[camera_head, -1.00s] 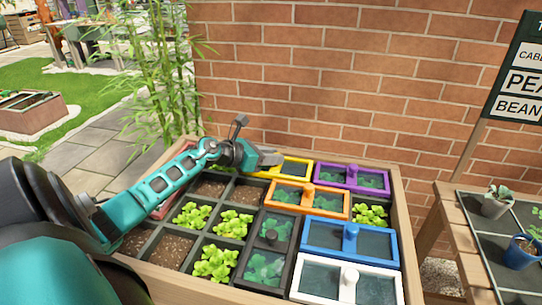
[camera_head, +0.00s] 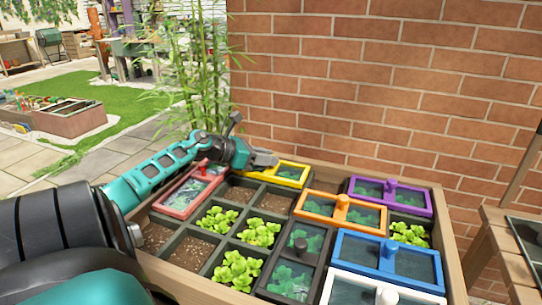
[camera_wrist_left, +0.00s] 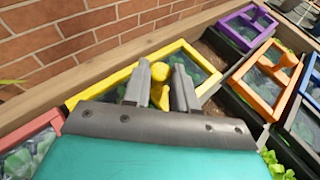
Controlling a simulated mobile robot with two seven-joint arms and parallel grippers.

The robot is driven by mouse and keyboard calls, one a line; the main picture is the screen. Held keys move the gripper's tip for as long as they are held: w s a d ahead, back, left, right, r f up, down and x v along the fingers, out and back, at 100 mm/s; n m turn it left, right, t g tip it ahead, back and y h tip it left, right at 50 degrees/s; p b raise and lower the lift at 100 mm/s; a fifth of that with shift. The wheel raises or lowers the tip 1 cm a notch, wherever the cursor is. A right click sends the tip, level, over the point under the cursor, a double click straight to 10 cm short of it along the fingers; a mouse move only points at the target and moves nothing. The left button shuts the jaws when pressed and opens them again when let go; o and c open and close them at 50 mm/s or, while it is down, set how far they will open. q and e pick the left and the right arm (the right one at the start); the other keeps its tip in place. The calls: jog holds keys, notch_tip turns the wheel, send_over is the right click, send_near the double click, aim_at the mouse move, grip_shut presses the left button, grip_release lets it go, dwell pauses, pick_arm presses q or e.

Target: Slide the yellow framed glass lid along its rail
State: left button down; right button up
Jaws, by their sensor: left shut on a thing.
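The yellow framed glass lid (camera_head: 291,183) lies at the back of the planter box, left of the purple lid with a gap between them. In the left wrist view the yellow lid (camera_wrist_left: 105,84) spans the middle, its round yellow knob (camera_wrist_left: 160,72) between my fingers. My left gripper (camera_head: 268,158) reaches in from the left and is shut on this knob; it also shows in the left wrist view (camera_wrist_left: 160,85). The fingers hide part of the lid in the head view. My right gripper is not in view.
A red lid (camera_head: 180,212) sits left of the yellow one. The purple (camera_head: 412,208), orange (camera_head: 330,218), blue (camera_head: 365,262) and white (camera_head: 350,275) lids lie to the right and front. A brick wall (camera_head: 400,80) stands behind the box (camera_head: 455,255).

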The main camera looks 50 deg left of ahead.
pick_arm(q)
jog(key=c, duration=0.9)
grip_release()
jog(key=shift+c, duration=0.2)
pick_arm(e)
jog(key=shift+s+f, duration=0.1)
pick_arm(q)
jog(key=p+v, duration=0.2)
jog(key=v, duration=1.1)
jog(key=shift+p, duration=0.4)
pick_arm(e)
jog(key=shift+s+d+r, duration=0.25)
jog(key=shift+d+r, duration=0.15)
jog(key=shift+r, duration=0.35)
pick_arm(q)
jog(key=shift+r, duration=0.1)
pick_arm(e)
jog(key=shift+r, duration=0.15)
